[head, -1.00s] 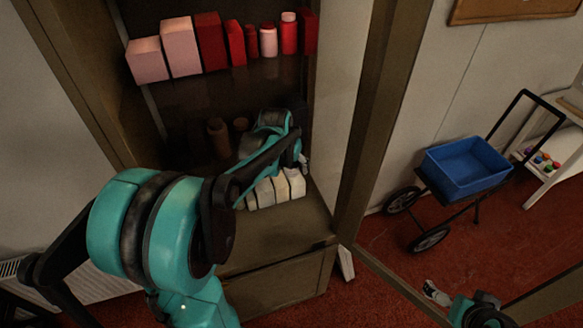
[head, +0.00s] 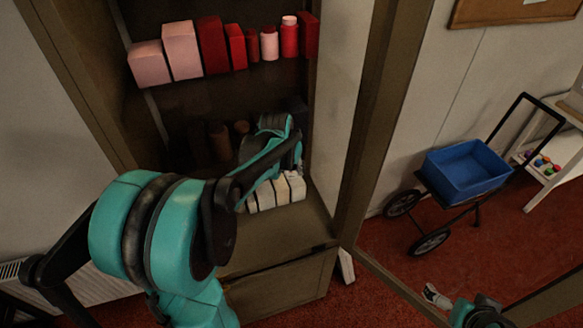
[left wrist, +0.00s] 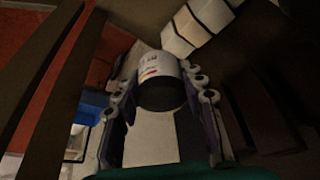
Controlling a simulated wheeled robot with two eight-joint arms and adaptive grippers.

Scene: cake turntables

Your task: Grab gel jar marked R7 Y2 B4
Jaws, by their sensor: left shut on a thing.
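My left gripper (left wrist: 163,97) is shut on a jar (left wrist: 157,66) with a pale body and a dark end, seen in the left wrist view. The jar carries a label with small dark print and a red mark, too small and blurred to read. In the head view my left arm reaches into the cabinet, over the lower shelf, and its own forearm hides the jar. My right gripper (head: 436,296) shows at the bottom right of the head view, away from the cabinet; its jaw state is unclear.
White boxes (head: 282,190) stand in a row on the lower shelf beside my left gripper. Dark brown containers (head: 219,142) stand further back. Red and pink boxes and jars (head: 212,44) fill the upper shelf. A cart with a blue bin (head: 468,170) stands at right.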

